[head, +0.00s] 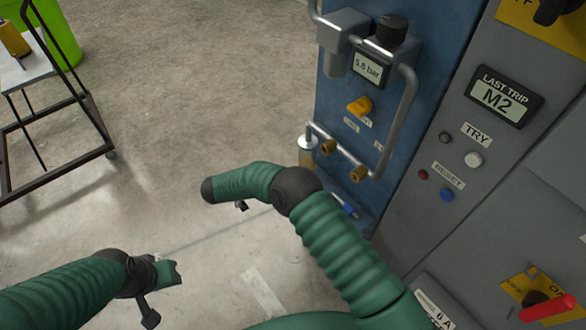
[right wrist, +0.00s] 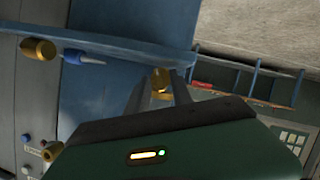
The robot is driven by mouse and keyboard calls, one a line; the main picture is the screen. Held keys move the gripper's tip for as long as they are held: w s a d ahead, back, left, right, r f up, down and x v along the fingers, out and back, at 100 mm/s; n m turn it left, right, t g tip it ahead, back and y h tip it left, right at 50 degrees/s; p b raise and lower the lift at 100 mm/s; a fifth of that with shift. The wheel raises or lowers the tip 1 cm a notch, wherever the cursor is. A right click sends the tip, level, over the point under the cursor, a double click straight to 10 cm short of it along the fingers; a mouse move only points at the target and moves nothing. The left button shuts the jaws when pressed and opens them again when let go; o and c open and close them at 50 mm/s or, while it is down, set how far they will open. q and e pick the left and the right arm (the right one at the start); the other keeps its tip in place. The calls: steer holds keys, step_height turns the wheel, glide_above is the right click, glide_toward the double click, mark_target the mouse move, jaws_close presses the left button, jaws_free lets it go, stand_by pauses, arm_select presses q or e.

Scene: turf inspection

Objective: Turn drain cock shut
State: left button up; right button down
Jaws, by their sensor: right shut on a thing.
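In the right wrist view, a small brass piece, which looks like the drain cock (right wrist: 160,80), sits between the dark fingers of my right gripper (right wrist: 163,92). The gripper is shut on it. Its lower part is hidden behind the gripper body, so I cannot read its turn angle. In the head view my right arm reaches in front of the blue panel's foot, and its fingers and the cock cannot be made out there. My left gripper (head: 166,272) is low at the left over bare floor, away from the panel; its jaws are too unclear to read.
The blue panel (head: 350,95) carries a 5.8 bar display (head: 369,69), a yellow knob (head: 360,106), a grey pipe and brass fittings (head: 357,174). A grey cabinet (head: 440,200) with buttons stands at right. A cart (head: 36,72) and green bin stand at left. Concrete floor between is clear.

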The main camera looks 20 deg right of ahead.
stand_by(0.3)
steer(key=c, duration=1.5)
jaws_free()
steer(key=shift+w, duration=0.1)
